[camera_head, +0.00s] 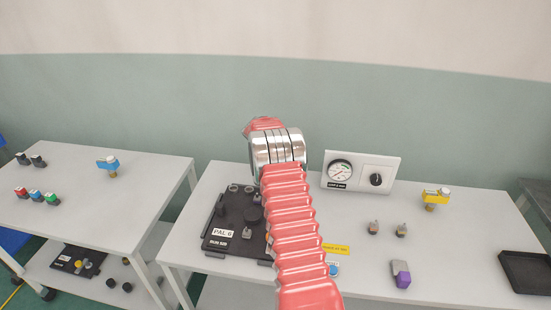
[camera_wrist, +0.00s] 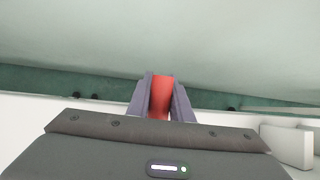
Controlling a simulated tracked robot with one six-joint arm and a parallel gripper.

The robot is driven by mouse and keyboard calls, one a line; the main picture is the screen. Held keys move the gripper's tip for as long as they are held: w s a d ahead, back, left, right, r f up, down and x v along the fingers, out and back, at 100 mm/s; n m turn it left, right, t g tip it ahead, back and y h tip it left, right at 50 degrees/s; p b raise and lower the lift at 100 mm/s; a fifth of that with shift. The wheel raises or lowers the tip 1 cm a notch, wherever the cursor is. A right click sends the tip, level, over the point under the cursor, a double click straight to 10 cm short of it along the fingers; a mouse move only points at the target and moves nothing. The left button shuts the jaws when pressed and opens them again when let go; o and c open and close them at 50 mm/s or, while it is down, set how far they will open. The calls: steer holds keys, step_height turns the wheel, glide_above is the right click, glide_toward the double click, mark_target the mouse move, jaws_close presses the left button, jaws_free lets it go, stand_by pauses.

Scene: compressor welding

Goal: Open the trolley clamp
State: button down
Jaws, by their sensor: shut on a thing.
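In the wrist view my gripper (camera_wrist: 161,84) has its two grey fingers shut on a red piece (camera_wrist: 161,97), which looks like a handle or lever. Its lower end is hidden behind my gripper body. In the head view my red-sleeved arm hides the gripper and the red piece. A black pallet plate (camera_head: 222,243) marked PAL 6 lies on the white right-hand table (camera_head: 300,285), beside and partly behind my arm. A small orange part (camera_head: 268,237) shows at the plate's right edge. I cannot tell which part is the trolley clamp.
A gauge panel (camera_head: 361,172) stands at the back of the right table. Small fittings, a yellow valve (camera_head: 436,197), a purple-based part (camera_head: 401,274) and a black tray (camera_head: 526,270) lie to the right. A second white table (camera_head: 80,205) stands left, beyond a narrow gap.

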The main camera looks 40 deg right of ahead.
steer(key=shift+f, duration=0.25)
steer(key=c, duration=1.6)
jaws_free()
steer(key=shift+r, duration=0.1)
steer(key=shift+r, duration=0.1)
steer(key=shift+v, duration=6.75)
